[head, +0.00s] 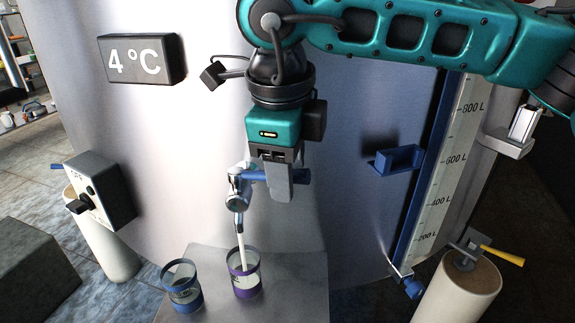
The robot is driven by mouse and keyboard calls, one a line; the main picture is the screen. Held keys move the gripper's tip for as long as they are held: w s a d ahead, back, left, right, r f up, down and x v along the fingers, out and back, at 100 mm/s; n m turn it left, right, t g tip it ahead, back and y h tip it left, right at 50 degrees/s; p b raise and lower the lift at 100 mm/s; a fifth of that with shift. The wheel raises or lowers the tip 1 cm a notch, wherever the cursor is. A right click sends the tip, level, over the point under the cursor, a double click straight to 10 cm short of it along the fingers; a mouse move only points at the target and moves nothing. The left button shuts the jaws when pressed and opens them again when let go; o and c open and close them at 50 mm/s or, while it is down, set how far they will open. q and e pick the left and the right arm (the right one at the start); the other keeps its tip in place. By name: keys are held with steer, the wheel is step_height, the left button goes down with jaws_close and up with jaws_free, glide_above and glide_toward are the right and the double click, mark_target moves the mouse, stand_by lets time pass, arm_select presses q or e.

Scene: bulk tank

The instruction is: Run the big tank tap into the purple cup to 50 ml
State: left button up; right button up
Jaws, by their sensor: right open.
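The tank tap (238,188) is a chrome tap on the front of the big pale tank, with a blue lever (260,176) pointing right. A white stream (240,238) runs down from its spout into the purple cup (244,283). That cup is clear with purple bands and stands upright on the grey stand under the spout. Its liquid level is too small to read. My right gripper (279,185) is open, pointing down at the lever, with a finger in front of it. I cannot tell whether they touch. My left gripper is out of view.
A clear cup with blue bands (182,292) stands left of the purple cup on the grey stand (300,285). A grey switch box (100,190) is at left, a "4°C" sign (141,59) above. A litre scale (448,160) and blue bracket (398,158) are at right.

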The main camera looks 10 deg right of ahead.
step_height(320, 180, up, 13)
steer(key=s+a+p, duration=0.1)
steer(key=s, duration=0.1)
steer(key=shift+f, duration=0.15)
steer(key=shift+s, duration=0.1)
stand_by(7.0)
